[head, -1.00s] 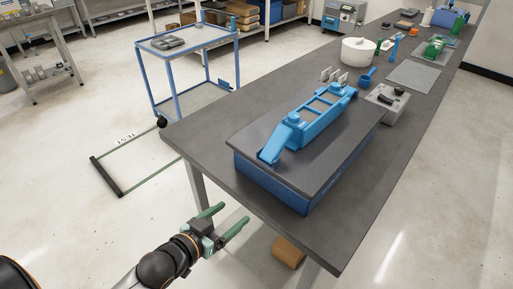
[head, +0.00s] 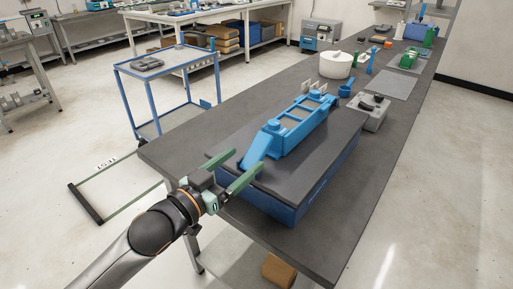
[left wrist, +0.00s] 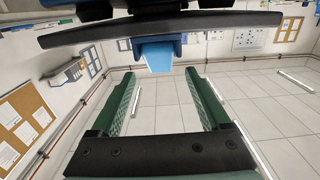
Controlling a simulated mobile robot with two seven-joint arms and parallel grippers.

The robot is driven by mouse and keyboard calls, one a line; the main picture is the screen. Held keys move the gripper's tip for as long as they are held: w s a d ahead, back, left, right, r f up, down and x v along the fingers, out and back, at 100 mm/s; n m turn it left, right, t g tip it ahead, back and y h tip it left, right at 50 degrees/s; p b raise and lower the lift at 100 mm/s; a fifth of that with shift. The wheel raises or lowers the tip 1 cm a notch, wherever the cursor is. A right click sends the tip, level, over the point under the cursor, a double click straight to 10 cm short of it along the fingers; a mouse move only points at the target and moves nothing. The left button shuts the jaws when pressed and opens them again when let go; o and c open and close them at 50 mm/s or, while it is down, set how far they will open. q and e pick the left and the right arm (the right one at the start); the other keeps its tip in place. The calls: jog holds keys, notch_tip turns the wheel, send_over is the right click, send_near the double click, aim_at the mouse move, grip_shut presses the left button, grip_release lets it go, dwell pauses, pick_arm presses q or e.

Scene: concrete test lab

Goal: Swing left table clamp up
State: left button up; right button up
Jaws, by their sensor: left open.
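A bright blue fixture (head: 298,125) with a framed top lies on a dark board (head: 310,165) on the bench. Its near-end flap, the left table clamp (head: 254,153), slopes down toward the board's near edge. My left gripper (head: 248,161) is at that edge, its green fingers open and pointing toward the flap. In the left wrist view, a light blue plate (left wrist: 157,56), apparently the clamp, shows just beyond the gap between the open fingertips (left wrist: 160,74). I see no contact, and the gripper is empty. My right gripper is out of view.
The board rests on a dark blue base (head: 290,208) on the long grey bench (head: 170,150). A grey box (head: 370,112), a blue cup (head: 346,88) and a white pot (head: 336,65) stand farther back. A blue cart (head: 165,75) stands at left.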

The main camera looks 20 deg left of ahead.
aim_at(256, 150)
pick_arm(q)
jog(key=shift+x, duration=3)
jog(key=shift+c, duration=0.2)
grip_shut()
